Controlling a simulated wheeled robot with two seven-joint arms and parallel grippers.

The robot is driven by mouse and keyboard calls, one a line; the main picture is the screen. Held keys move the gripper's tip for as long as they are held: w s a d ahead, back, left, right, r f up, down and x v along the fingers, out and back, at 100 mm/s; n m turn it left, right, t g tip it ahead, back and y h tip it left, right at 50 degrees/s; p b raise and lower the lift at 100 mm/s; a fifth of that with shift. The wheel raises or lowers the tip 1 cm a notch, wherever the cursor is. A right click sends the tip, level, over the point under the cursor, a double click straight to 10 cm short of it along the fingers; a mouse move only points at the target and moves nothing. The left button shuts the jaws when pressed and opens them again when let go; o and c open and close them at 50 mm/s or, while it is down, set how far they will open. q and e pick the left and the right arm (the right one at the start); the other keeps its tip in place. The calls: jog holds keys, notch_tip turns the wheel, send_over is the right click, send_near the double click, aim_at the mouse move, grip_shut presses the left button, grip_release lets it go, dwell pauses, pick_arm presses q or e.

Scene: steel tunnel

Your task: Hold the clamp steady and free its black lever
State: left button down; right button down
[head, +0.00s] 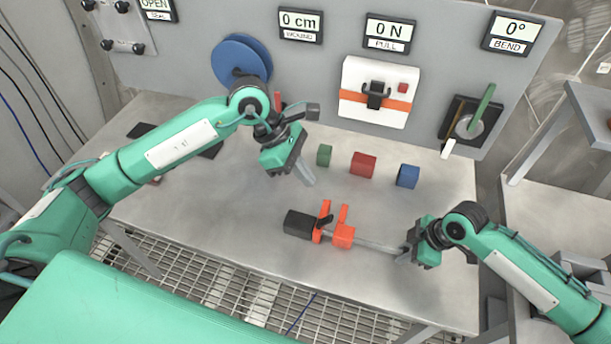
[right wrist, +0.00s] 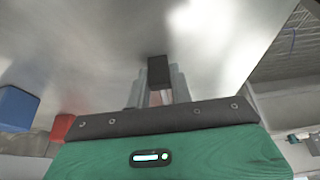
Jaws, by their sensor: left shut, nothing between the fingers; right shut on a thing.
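The clamp (head: 344,237) lies on the steel table, with orange jaws, a dark grip (head: 298,224) at its left end and a thin grey bar running right. Its small black lever (head: 325,221) stands beside the orange part near the grip. My right gripper (head: 404,252) is shut on the bar's right end; in the right wrist view a dark piece (right wrist: 159,70) shows at its fingertips (right wrist: 157,88). My left gripper (head: 307,179) is shut and empty, above the table behind the clamp and apart from it. The lever's exact position is too small to tell.
Green (head: 324,155), red (head: 363,163) and blue (head: 407,176) blocks stand behind the clamp. The back panel carries a blue wheel (head: 236,60), a white pull box (head: 363,112) and a green bend lever (head: 482,105).

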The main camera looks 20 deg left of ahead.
jog(key=c, duration=1.2)
grip_release()
jog(key=shift+o, duration=0.2)
